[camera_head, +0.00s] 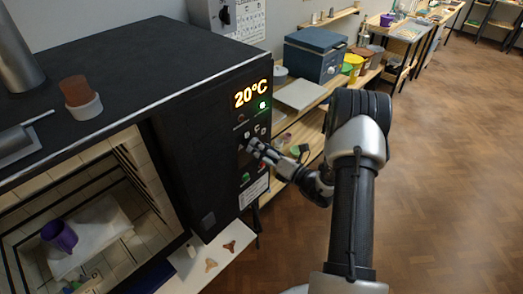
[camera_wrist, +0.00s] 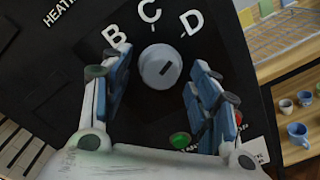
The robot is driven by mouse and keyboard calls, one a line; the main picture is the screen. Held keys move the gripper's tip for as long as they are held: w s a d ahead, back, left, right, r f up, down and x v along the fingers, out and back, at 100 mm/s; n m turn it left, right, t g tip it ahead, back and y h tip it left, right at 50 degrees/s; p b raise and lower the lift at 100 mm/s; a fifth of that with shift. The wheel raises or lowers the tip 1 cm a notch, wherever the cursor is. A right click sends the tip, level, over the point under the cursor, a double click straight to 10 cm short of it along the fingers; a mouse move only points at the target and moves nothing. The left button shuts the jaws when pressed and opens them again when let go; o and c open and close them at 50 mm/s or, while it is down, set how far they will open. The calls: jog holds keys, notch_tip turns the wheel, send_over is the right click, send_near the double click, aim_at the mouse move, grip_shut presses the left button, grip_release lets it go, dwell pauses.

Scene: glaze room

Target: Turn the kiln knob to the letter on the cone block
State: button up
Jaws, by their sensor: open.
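The kiln knob (camera_wrist: 160,67) is a round grey dial on the black kiln panel in the wrist view. White letters B, C and D arc around its upper side, with C above it. A short dark mark shows on its face; which letter it points at is unclear. My gripper (camera_wrist: 157,72) is open, one blue-padded finger on each side of the knob, with gaps visible.
The kiln's display (camera_head: 251,94) reads 20°C. Green and red buttons sit below the knob, close to my right finger in the wrist view. The kiln (camera_head: 75,160) is open, with a purple mug (camera_head: 59,236) inside. A shelf bench (camera_head: 300,95) stands behind my arm; floor at right is clear.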

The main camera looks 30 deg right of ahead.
jog(key=shift+s, duration=0.1)
jog(key=v, duration=1.1)
jog(key=shift+s+d, duration=0.15)
jog(key=shift+s, duration=0.25)
jog(key=s+a+r+n+g+y+b, duration=0.15)
jog(key=a+r+n+g+y, duration=0.3)
jog(key=a+n, duration=0.45)
jog(key=s+a+r+n+g+y, duration=0.3)
jog(key=a+r+n+g, duration=0.35)
jog(key=a, duration=0.45)
jog(key=s+a+n+g+h+b, duration=0.1)
jog(key=s+a+n+g+h, duration=0.2)
jog(key=s+n, duration=0.45)
jog(key=s+a+n+g+h+b, duration=0.1)
jog(key=s+a+n+g+h, duration=0.25)
jog(key=s+n, duration=0.35)
jog(key=s+d+r+n+t+h, duration=0.3)
jog(key=d+r+n+t+h, duration=0.1)
jog(key=n, duration=0.7)
jog(key=d+t+h, duration=0.1)
jog(key=d+h, duration=0.1)
jog(key=h, duration=0.1)
jog(key=shift+b, duration=0.4)
